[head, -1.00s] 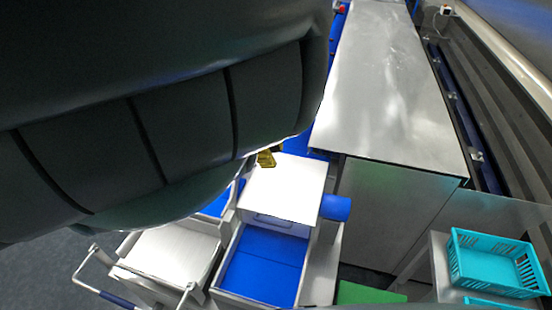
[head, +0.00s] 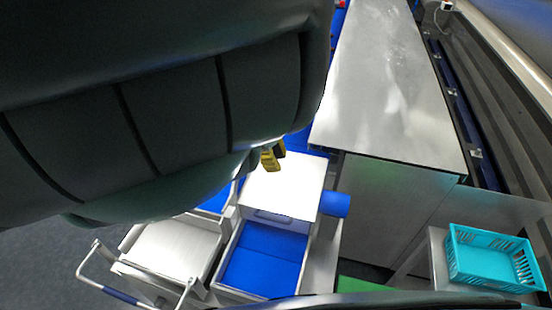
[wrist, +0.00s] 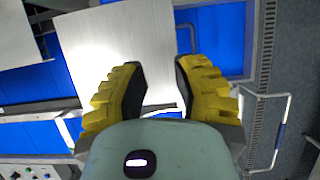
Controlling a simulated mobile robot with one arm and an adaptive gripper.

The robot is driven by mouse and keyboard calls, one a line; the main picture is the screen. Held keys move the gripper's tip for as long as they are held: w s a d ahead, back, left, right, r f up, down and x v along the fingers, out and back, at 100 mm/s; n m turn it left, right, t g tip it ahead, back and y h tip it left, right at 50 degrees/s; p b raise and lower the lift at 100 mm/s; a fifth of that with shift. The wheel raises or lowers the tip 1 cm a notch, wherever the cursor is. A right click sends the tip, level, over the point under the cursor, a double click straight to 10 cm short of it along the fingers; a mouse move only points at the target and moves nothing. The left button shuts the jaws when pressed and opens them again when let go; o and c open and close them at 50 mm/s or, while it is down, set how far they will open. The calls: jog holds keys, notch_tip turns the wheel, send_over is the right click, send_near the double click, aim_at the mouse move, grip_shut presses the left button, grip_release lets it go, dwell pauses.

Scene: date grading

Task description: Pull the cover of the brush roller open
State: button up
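A pale metal panel, which looks like the cover of the brush roller (head: 280,190), is at lower middle in the head view, with a slim handle (head: 273,215) along its near edge. A blue roller end (head: 335,204) sticks out at its right. My gripper (head: 272,157) shows its yellow fingers over the cover's far left corner; my arm hides much of that side. In the wrist view my gripper (wrist: 160,85) is open and empty, its two yellow fingers wide apart. The cover (wrist: 115,40) lies beyond them, with a dark bar at its edge between the fingers.
A blue-lined open tray (head: 262,260) lies in front of the cover. A pale box lid (head: 170,250) and a bent tube rail (head: 120,293) are at left. A long steel table (head: 385,90) is behind at right. A turquoise basket (head: 490,262) stands at lower right.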

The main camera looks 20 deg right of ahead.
grip_shut()
jog(key=shift+c, duration=2)
grip_release()
jog(key=o, duration=0.7)
jog(key=v, duration=1.2)
jog(key=shift+f, duration=0.1)
jog(key=shift+c, duration=0.2)
